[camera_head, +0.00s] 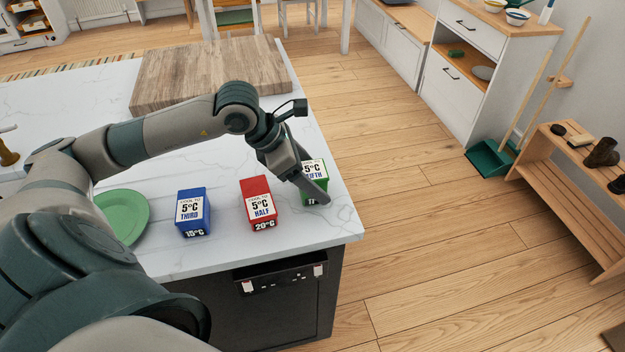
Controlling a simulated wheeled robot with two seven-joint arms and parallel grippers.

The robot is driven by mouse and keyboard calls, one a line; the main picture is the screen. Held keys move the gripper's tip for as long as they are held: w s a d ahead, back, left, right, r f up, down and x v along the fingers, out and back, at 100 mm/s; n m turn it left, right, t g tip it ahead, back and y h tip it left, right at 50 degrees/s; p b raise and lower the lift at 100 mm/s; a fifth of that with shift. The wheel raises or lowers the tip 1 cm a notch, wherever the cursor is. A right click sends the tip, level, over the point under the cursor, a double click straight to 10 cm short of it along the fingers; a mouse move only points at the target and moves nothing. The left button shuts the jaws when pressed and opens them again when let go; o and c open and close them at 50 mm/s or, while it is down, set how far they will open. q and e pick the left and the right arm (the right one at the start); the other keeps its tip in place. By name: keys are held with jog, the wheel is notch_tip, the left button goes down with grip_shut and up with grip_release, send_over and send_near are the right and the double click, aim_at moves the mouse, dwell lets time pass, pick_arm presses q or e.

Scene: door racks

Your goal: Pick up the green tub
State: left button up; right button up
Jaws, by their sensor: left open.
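The green tub (314,169) stands upright near the right edge of the white marble counter (225,252). It is a small box with a white label. My left gripper (312,192) reaches down over it from the left. Its jaws are open, with a finger in front of the tub that hides part of its face and label. I cannot tell whether the fingers touch it. A red tub (260,203) and a blue tub (193,212) stand to its left on the same counter. My right gripper is not in view.
A green plate (123,214) lies left of the blue tub. A thick wooden board (208,76) lies at the back of the counter. The counter's right edge is close to the green tub, with wooden floor beyond. A wooden rack (575,190) stands far right.

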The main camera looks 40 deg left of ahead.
aim_at(319, 168)
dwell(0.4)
pick_arm(q)
jog(key=c, duration=1.4)
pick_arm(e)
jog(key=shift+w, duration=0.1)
pick_arm(q)
jog(key=shift+r, duration=0.1)
